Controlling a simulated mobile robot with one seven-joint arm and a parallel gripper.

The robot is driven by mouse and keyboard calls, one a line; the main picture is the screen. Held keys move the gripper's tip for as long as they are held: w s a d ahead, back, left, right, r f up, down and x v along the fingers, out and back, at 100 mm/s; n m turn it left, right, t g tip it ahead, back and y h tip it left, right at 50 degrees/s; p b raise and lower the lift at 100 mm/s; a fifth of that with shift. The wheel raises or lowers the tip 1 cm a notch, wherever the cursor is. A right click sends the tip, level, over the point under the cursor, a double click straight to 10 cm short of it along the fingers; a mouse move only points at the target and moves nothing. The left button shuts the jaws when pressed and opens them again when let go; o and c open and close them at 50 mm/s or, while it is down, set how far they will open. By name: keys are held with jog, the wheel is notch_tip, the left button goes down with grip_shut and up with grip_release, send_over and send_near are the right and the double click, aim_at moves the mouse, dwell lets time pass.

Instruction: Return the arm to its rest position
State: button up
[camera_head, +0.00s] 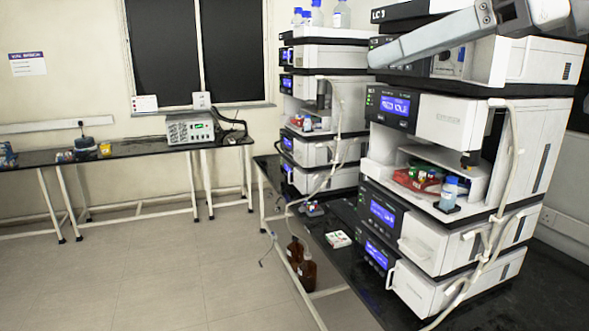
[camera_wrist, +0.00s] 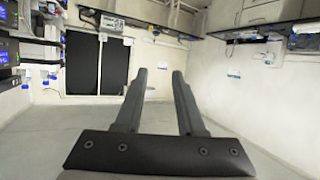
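My gripper (camera_wrist: 159,72) shows in the wrist view. Its two dark fingers stand apart with nothing between them. The wrist picture looks upside down, with benches along its top and the dark window panels (camera_wrist: 115,67) beyond the fingers. In the head view, a grey link of my arm (camera_head: 435,38) crosses the upper right, in front of the top of the near column stack (camera_head: 450,120). My gripper is outside the head view. I cannot tell whether the arm touches the stack.
A second column stack (camera_head: 325,110) stands farther back on the black bench (camera_head: 350,285). A red tray (camera_head: 415,182) and a blue-capped bottle (camera_head: 448,193) sit in the near stack's opening. Brown bottles (camera_head: 306,270) stand below the bench. The floor (camera_head: 150,270) at left is clear.

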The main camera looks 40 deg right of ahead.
jog(key=w+a+f+g, duration=0.2)
jog(key=w+a+f, duration=0.3)
jog(key=a+f, duration=0.3)
jog(key=w+a+f+g, duration=0.3)
jog(key=w+a+f, duration=0.2)
jog(key=f, duration=0.5)
jog(key=s+a+f+m+g+h, duration=0.1)
jog(key=a+f+m+g, duration=0.1)
jog(key=f, duration=1.5)
jog(key=shift+a+f+g+h, duration=0.2)
jog(key=shift+a+g+h, duration=0.2)
jog(key=shift+a+g, duration=0.35)
jog(key=shift+s+a, duration=0.1)
jog(key=shift+s, duration=0.1)
